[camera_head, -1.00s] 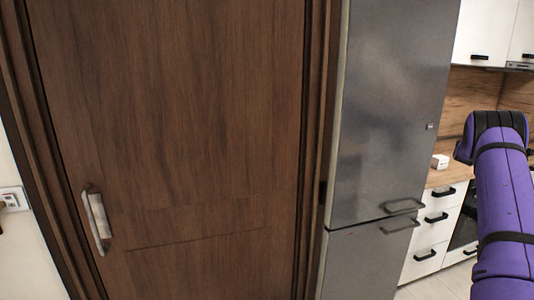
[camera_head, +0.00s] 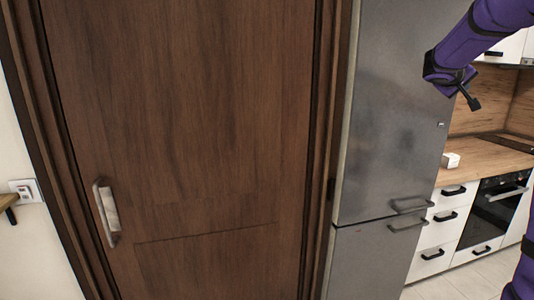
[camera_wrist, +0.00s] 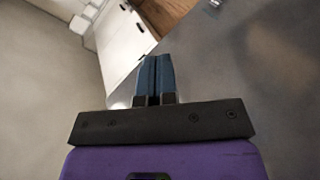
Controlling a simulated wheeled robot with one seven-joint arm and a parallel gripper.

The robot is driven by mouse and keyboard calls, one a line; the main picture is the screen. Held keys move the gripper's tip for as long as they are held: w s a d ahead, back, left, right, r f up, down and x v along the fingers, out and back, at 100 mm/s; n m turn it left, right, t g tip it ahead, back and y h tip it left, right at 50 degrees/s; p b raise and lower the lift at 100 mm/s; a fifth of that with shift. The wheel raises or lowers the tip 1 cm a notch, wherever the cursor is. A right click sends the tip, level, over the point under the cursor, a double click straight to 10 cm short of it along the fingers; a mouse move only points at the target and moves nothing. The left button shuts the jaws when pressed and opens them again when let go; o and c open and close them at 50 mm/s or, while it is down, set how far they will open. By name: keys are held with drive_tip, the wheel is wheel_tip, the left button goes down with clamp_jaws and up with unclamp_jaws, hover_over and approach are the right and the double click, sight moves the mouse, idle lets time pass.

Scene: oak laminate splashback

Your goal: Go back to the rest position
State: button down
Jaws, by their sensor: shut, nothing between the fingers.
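My gripper (camera_wrist: 154,72) shows in the wrist view with its two blue fingers together and nothing between them. The fingers are too small there to make out clearly. My gripper touches nothing that I can see.
A closed brown wooden door (camera_head: 190,120) with a metal handle (camera_head: 106,212) fills the left. White drawers (camera_head: 443,228), an oven (camera_head: 492,210) and a wooden counter (camera_head: 490,158) with a small white box (camera_head: 451,160) stand at the right. Some floor (camera_head: 450,285) is clear.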

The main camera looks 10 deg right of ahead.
drive_tip(key=s+a+f+y, duration=0.1)
drive_tip(key=s+a+y, duration=0.2)
drive_tip(key=s+a, duration=0.55)
drive_tip(key=s+a+f+y, duration=0.15)
drive_tip(key=s+a, duration=0.45)
drive_tip(key=a, duration=0.6)
drive_tip(key=s+a+f+n+y, duration=0.1)
drive_tip(key=s+a+f+y, duration=0.3)
drive_tip(key=s+a, duration=0.5)
drive_tip(key=s+a+f+n+y, duration=0.1)
drive_tip(key=s+a+f+y, duration=0.4)
drive_tip(key=s+a, duration=0.5)
drive_tip(key=shift+s+a+f, duration=0.25)
drive_tip(key=shift+a+f, duration=0.1)
drive_tip(key=shift+f, duration=0.25)
